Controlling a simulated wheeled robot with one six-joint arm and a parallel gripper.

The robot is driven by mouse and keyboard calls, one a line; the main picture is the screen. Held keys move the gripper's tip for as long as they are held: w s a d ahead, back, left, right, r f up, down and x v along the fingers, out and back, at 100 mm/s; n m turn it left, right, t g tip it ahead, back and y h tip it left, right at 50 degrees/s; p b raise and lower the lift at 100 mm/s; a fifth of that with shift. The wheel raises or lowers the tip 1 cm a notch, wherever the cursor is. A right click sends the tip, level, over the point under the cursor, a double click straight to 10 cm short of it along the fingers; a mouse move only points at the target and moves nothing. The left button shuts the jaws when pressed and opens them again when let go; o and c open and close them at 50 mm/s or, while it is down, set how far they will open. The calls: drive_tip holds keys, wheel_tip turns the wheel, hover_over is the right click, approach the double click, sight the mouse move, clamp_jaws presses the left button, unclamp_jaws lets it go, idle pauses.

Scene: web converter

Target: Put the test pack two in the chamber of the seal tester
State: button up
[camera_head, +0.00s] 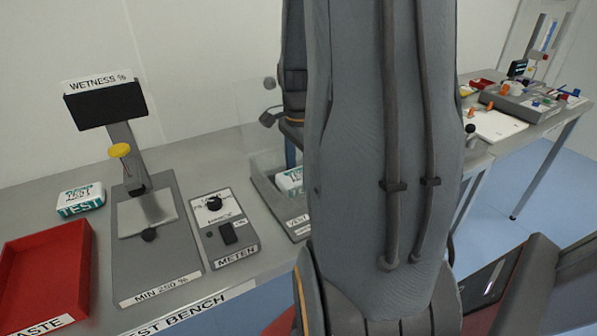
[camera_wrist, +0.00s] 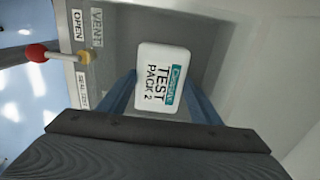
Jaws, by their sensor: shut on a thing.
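Test pack 2 (camera_wrist: 163,78) is a white pack with a teal band and black print. My gripper (camera_wrist: 163,92) is shut on it, with one blue finger at each side. In the wrist view the pack is over or within the grey, walled chamber of the seal tester (camera_wrist: 215,40); I cannot tell whether it touches the floor. In the head view the seal tester (camera_head: 299,231) is partly hidden by my arm, and the pack (camera_head: 289,181) shows at its chamber. A clear panel stands beside the chamber.
A red-knobbed lever (camera_wrist: 38,53) stands left of the chamber, by OPEN and VENT labels. In the head view another test pack (camera_head: 80,199), a red waste tray (camera_head: 50,262), a wetness stand (camera_head: 160,255) and a meter (camera_head: 226,240) are on the bench to the left.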

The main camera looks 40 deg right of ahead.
sight(299, 175)
drive_tip(key=o, duration=1.2)
drive_tip(key=shift+f, duration=0.1)
drive_tip(key=shift+c, duration=0.2)
wheel_tip(299, 175, up, 12)
drive_tip(key=b, duration=0.2)
